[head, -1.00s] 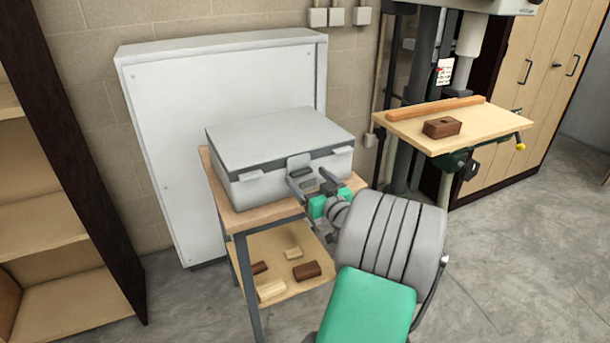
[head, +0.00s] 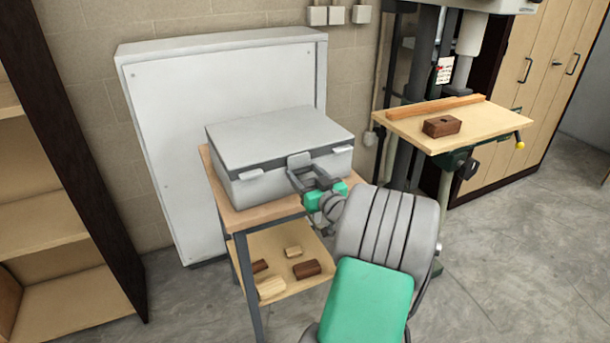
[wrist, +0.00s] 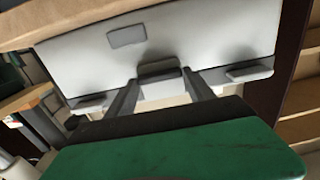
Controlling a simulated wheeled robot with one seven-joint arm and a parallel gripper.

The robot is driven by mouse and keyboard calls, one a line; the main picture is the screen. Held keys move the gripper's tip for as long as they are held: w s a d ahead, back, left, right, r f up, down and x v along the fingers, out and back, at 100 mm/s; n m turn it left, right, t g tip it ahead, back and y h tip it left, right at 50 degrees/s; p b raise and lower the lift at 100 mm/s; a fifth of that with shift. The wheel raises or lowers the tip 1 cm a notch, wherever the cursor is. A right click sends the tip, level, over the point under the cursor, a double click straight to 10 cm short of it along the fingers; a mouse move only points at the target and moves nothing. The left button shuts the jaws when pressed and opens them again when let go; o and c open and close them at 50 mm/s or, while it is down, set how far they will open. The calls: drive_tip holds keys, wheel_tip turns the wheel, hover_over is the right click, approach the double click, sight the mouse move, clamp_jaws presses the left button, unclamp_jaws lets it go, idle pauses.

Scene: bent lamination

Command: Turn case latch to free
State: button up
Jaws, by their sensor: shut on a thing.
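A light grey case (head: 280,135) with a dark band under its lid lies closed on a small wooden-topped stand. Its middle front latch (wrist: 158,70) is a small grey piece, and smaller side catches (wrist: 250,73) sit at either end of the front. My gripper (head: 307,172) is at the front of the case, with its fingers on either side of the middle latch. It is shut on that latch (head: 299,160). In the wrist view the fingers of my gripper (wrist: 160,78) reach the latch's two sides. The fingers partly hide the latch in the head view.
The stand (head: 262,212) has a lower shelf with several wood blocks (head: 306,269). A white cabinet (head: 215,100) stands close behind. A drill press table (head: 455,125) with a brown block is at right, open shelves (head: 45,200) at left. Floor in front is clear.

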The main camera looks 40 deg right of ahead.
sight(293, 163)
drive_tip(key=c, duration=0.3)
drive_tip(key=shift+m, duration=0.4)
drive_tip(key=m, duration=0.2)
drive_tip(key=shift+w+a+m, duration=0.1)
drive_tip(key=shift+a+m, duration=0.2)
drive_tip(key=shift+m, duration=0.1)
drive_tip(key=m, duration=0.4)
drive_tip(key=shift+w+a+r+m+p, duration=0.1)
drive_tip(key=shift+a+r+m+p, duration=0.2)
drive_tip(key=shift+a+r, duration=0.05)
drive_tip(key=m+p, duration=0.1)
drive_tip(key=m, duration=0.2)
drive_tip(key=r+m+p, duration=0.1)
drive_tip(key=m, duration=0.1)
drive_tip(key=shift+a+p, duration=0.3)
drive_tip(key=m, duration=0.1)
drive_tip(key=m+p, duration=0.1)
drive_tip(key=m, duration=0.1)
drive_tip(key=m+p, duration=0.1)
drive_tip(key=shift+r+m, duration=0.25)
drive_tip(key=shift+m, duration=0.05)
drive_tip(key=o, duration=1.4)
